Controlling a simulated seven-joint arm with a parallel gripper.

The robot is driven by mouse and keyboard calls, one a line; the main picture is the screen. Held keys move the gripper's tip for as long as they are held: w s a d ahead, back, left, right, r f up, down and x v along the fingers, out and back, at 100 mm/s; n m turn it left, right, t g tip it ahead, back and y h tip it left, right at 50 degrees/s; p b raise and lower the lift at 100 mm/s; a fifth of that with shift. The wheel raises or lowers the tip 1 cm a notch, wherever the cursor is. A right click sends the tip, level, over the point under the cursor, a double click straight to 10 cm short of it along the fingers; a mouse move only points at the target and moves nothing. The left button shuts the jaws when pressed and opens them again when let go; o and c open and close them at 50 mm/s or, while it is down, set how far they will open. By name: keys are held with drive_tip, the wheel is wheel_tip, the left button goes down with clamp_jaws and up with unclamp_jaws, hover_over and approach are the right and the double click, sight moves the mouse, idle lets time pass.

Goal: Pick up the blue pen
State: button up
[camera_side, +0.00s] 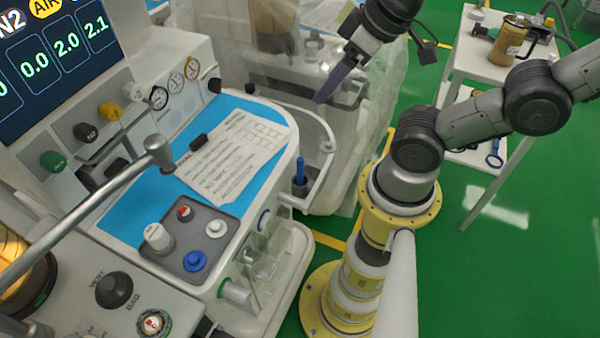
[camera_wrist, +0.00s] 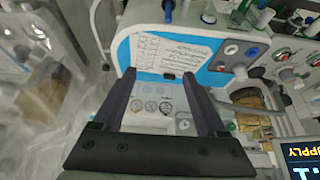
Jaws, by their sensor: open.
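The blue pen (camera_side: 300,170) stands upright in a small dark holder (camera_side: 301,188) at the right side of the cart's blue top. In the wrist view the blue pen (camera_wrist: 168,11) shows at the top edge, beyond the fingertips. Its lower part is hidden in the holder. My gripper (camera_side: 321,98) is above and behind the pen in the side view, well apart from it. In the wrist view my gripper (camera_wrist: 157,74) has its two dark fingers spread wide, with nothing held between them.
A printed sheet (camera_side: 236,158) lies on the blue top (camera_side: 132,212), with a small black object (camera_side: 198,141) at its edge. A grey panel with knobs (camera_side: 190,238) sits near the front. Transparent plastic sheeting (camera_side: 372,125) drapes equipment behind. A white side table (camera_side: 482,62) stands right.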

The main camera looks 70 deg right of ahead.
drive_tip(key=shift+c, duration=0.2)
drive_tip(key=c, duration=0.6)
drive_tip(key=w+f+n+g, duration=0.1)
drive_tip(key=f+n, duration=0.2)
drive_tip(key=n, duration=0.4)
drive_tip(key=w+a+f+n+g, duration=0.1)
drive_tip(key=w+f+n+g, duration=0.1)
drive_tip(key=f+n, duration=0.2)
drive_tip(key=w+f+n+g, duration=0.2)
drive_tip(key=f+n, duration=0.2)
drive_tip(key=n, duration=0.6)
drive_tip(key=shift+w+a+f, duration=0.2)
drive_tip(key=shift+w+a, duration=0.05)
drive_tip(key=shift+a, duration=0.05)
hover_over(300, 171)
drive_tip(key=shift+g, duration=0.3)
drive_tip(key=f, duration=0.7)
drive_tip(key=shift+d+f, duration=0.25)
drive_tip(key=shift+d, duration=0.05)
drive_tip(key=shift+w+d+f, duration=0.1)
drive_tip(key=shift+w+f, duration=0.05)
drive_tip(key=shift+f, duration=3.1)
